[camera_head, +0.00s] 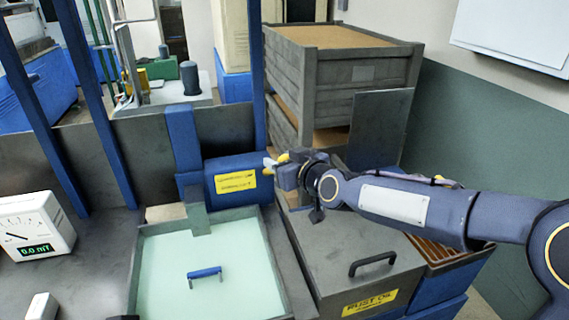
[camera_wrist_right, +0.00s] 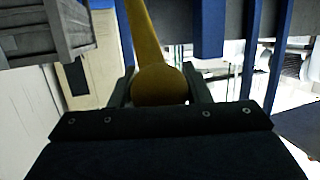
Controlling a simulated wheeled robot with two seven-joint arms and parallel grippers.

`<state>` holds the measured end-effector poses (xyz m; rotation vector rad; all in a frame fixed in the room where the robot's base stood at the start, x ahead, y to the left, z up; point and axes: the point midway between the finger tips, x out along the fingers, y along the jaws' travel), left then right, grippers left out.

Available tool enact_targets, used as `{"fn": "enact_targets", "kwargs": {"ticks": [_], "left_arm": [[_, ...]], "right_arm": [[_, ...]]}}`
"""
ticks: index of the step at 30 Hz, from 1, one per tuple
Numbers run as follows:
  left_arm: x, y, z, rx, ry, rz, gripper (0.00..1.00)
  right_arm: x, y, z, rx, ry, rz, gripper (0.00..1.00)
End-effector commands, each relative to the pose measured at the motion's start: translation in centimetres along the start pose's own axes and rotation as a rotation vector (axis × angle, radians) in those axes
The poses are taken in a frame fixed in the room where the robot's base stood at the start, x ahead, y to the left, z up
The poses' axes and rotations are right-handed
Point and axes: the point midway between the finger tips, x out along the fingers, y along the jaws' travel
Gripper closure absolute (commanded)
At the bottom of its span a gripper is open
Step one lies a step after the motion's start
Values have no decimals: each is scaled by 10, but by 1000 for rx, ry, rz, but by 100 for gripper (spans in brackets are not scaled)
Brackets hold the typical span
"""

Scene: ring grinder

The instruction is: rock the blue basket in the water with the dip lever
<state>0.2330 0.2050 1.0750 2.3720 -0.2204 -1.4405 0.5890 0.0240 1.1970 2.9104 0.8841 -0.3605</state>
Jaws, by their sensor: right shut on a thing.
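The dip lever is yellow (camera_head: 269,162) and comes out at the right end of a blue housing (camera_head: 231,190) with yellow labels. My right gripper (camera_head: 281,164) is at the lever. In the right wrist view the gripper (camera_wrist_right: 160,88) has its fingers on both sides of the lever's round yellow knob (camera_wrist_right: 160,86), shut on it. A tank (camera_head: 136,262) of pale green water stands below the housing. A blue handle (camera_head: 205,272) shows in the water; the rest of the blue basket cannot be made out. My left gripper is not in view.
A dark lidded box (camera_head: 337,262) labelled "RUST OIL" stands right of the tank, under my right arm. A white meter (camera_head: 36,226) reading 0.0 mT stands at the left. Stacked grey crates (camera_head: 345,75) rise behind the gripper. Blue posts (camera_head: 92,100) stand at the left.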

Motion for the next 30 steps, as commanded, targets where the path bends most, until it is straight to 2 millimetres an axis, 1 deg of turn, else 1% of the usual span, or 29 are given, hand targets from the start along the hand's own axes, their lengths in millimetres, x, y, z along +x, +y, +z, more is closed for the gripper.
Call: {"fn": "enact_targets", "kwargs": {"ticks": [1,8,9,12,13,20,23,26,30], "left_arm": [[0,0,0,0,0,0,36],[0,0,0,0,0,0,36],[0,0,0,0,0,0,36],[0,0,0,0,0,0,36],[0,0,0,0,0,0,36],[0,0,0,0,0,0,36],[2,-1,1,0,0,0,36],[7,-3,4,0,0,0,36],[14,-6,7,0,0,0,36]], "right_arm": [[0,2,-4,0,10,5,98],[0,2,-5,0,13,6,98],[0,2,-5,0,13,6,52],[0,2,-4,0,11,5,38],[0,2,-4,0,10,5,36],[0,2,-2,0,7,3,36],[-4,2,-2,0,7,4,36],[-17,2,-1,-1,8,4,36],[-42,2,-1,0,11,5,36]]}}
